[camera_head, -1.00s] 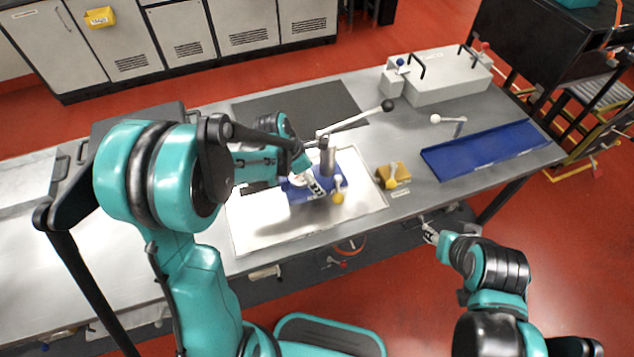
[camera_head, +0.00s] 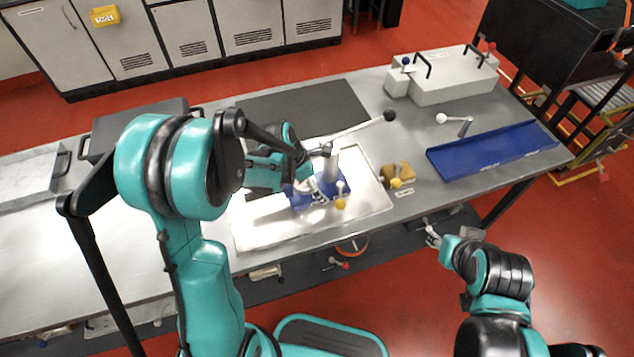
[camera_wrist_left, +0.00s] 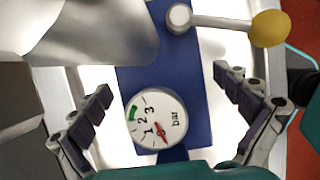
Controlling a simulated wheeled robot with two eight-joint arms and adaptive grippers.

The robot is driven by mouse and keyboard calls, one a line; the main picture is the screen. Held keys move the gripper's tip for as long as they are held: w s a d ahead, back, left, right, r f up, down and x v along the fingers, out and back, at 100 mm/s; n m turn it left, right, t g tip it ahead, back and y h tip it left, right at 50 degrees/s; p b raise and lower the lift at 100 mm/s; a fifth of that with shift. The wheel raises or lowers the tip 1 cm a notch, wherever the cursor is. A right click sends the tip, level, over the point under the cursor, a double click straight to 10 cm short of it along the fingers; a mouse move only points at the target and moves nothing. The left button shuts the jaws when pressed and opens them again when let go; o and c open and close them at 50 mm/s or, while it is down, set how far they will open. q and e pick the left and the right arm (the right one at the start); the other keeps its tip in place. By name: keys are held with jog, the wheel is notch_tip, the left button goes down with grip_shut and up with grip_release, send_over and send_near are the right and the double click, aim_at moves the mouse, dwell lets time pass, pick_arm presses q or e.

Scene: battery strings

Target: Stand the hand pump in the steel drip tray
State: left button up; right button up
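The hand pump has a blue base (camera_wrist_left: 208,80), a grey cylinder (camera_head: 331,163), a long lever with a black knob (camera_head: 389,115), and a yellow-knobbed valve (camera_wrist_left: 268,28). It stands upright inside the brightly lit steel drip tray (camera_head: 262,232). Its round gauge (camera_wrist_left: 157,118) faces the left wrist camera. My left gripper (camera_head: 312,188) is at the pump; in the left wrist view its fingers (camera_wrist_left: 163,82) are spread wide on either side of the base and gauge, with nothing between them gripped. My right gripper (camera_head: 434,236) hangs off the bench's front edge; its fingers are too small to read.
A brass-coloured block with a yellow knob (camera_head: 397,177) sits just right of the tray. A blue tray (camera_head: 490,150), a small lever (camera_head: 455,120) and a grey box (camera_head: 445,80) stand farther right. A dark mat (camera_head: 300,108) lies behind the drip tray.

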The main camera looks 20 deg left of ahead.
aim_at(302, 186)
pick_arm(q)
jog(key=p+v, duration=0.4)
jog(key=v, duration=0.7)
jog(key=shift+r, duration=0.15)
jog(key=shift+r+p, duration=0.3)
jog(key=s+r+m+t+y, duration=0.2)
jog(key=s+r+m, duration=0.2)
jog(key=s+m, duration=0.3)
jog(key=s+r+m+t+y, duration=0.1)
jog(key=s+r+m, duration=0.3)
jog(key=m, duration=1.3)
jog(key=s+t, duration=0.1)
jog(key=s, duration=0.2)
jog(key=shift+s+d+m+t+y, duration=0.25)
jog(key=shift+d+m+t+y, duration=0.05)
jog(key=shift+d+m+y, duration=0.1)
